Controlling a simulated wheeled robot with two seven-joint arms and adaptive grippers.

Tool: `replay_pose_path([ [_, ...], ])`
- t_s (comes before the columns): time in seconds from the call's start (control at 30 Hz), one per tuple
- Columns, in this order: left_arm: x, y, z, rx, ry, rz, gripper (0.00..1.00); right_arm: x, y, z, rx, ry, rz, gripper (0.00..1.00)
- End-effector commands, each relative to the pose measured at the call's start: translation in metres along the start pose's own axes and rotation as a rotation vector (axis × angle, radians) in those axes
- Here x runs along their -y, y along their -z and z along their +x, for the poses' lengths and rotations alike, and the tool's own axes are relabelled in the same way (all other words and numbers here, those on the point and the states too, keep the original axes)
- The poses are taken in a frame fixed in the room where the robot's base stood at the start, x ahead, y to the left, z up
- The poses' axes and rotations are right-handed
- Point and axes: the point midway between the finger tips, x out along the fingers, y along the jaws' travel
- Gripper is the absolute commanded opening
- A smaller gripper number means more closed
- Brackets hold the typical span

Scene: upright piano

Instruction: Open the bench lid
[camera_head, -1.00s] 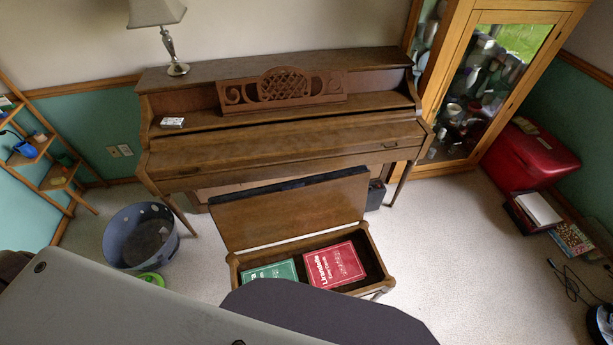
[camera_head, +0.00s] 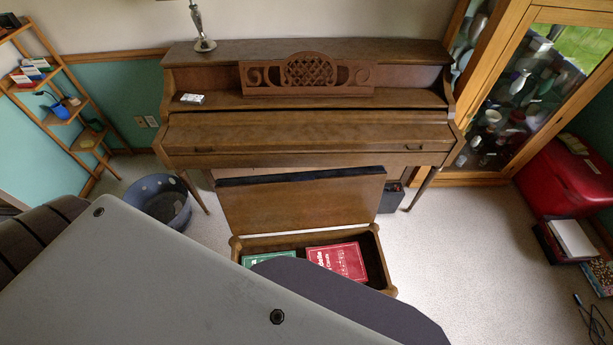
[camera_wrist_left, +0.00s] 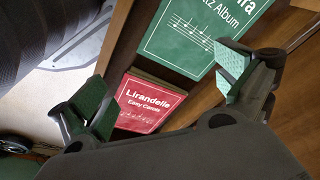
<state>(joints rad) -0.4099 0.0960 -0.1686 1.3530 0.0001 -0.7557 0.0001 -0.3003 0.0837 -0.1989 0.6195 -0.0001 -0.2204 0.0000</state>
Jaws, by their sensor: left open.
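The bench lid (camera_head: 300,205) stands raised, tilted up at the back of the bench (camera_head: 375,245) toward the piano. The bench compartment is open. A red music book (camera_head: 340,260) and a green music book (camera_head: 252,259) lie inside it; both also show in the left wrist view, the red book (camera_wrist_left: 145,103) and the green book (camera_wrist_left: 195,35). My left gripper (camera_wrist_left: 165,95) is open, its green-padded fingers apart over the compartment, with nothing seen between them held. In the head view my own body hides the left gripper and the bench's near left part. My right gripper is in neither view.
The piano (camera_head: 310,132) stands close behind the lid. A blue-grey bin (camera_head: 160,200) is on the floor to the left. A glass cabinet (camera_head: 520,90) and a red box (camera_head: 570,178) are at right. Pale floor (camera_head: 480,260) right of the bench is clear.

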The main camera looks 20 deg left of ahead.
Motion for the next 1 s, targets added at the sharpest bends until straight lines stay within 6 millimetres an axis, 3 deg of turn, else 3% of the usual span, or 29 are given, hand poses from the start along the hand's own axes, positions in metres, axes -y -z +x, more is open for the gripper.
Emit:
replay_pose_path([
  [0.37, 0.004, 0.06, -0.059, -0.035, 0.002, -0.01, 1.0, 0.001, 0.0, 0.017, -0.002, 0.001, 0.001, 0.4],
  [1.0, 0.0, 0.142, -0.188, -0.092, -0.028, -0.044, 1.0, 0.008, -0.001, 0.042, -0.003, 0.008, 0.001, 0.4],
])
